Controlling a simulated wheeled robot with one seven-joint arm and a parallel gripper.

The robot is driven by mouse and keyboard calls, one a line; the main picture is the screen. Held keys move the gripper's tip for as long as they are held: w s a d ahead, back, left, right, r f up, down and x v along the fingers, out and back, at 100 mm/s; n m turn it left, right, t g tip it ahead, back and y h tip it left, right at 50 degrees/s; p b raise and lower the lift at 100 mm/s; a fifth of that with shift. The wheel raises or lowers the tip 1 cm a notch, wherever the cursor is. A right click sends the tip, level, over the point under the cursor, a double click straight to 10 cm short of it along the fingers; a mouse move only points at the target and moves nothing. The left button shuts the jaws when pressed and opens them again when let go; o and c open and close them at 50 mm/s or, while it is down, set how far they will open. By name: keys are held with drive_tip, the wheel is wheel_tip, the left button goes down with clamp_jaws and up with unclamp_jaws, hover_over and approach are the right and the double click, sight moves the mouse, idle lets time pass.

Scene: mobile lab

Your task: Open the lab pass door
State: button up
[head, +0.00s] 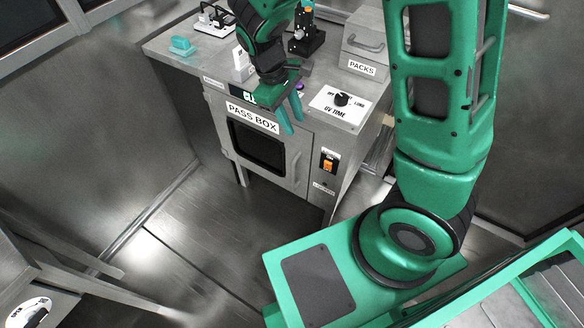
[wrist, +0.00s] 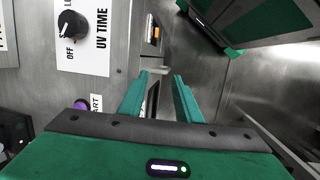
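The pass box (head: 222,128) is a grey metal cabinet with a "PASS BOX" label. Its front door (head: 235,165) has a dark window and looks shut. A vertical bar handle (head: 295,166) is on the door's right side. My gripper (head: 291,120) hangs in front of the cabinet's upper front edge, above the handle, with its teal fingers pointing down and apart. In the wrist view the open fingers (wrist: 157,88) point along the cabinet front. A small pale metal part shows between the fingertips; I cannot tell whether it is the handle. Nothing is visibly gripped.
A black UV time knob (head: 342,99) sits on the top panel; it also shows in the wrist view (wrist: 71,24). An orange switch (head: 327,165) is right of the door. A "PACKS" box (head: 364,45) stands on top. The floor (head: 215,235) before the door is clear.

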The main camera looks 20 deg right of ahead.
drive_tip(key=s+a+f+n+h, duration=0.1)
drive_tip(key=a+f+n+h, duration=0.2)
drive_tip(key=f, duration=0.3)
drive_tip(key=a+f+n+h, duration=0.2)
drive_tip(key=f+n, duration=0.1)
drive_tip(key=f, duration=0.4)
drive_tip(key=n+t+h, duration=0.8)
drive_tip(key=n, duration=0.2)
approach(293, 168)
drive_tip(key=x, duration=0.3)
drive_tip(key=f+x, duration=0.1)
drive_tip(key=x, duration=0.6)
drive_tip(key=shift+w+d+f, duration=0.2)
drive_tip(key=shift+w, duration=0.2)
clamp_jaws()
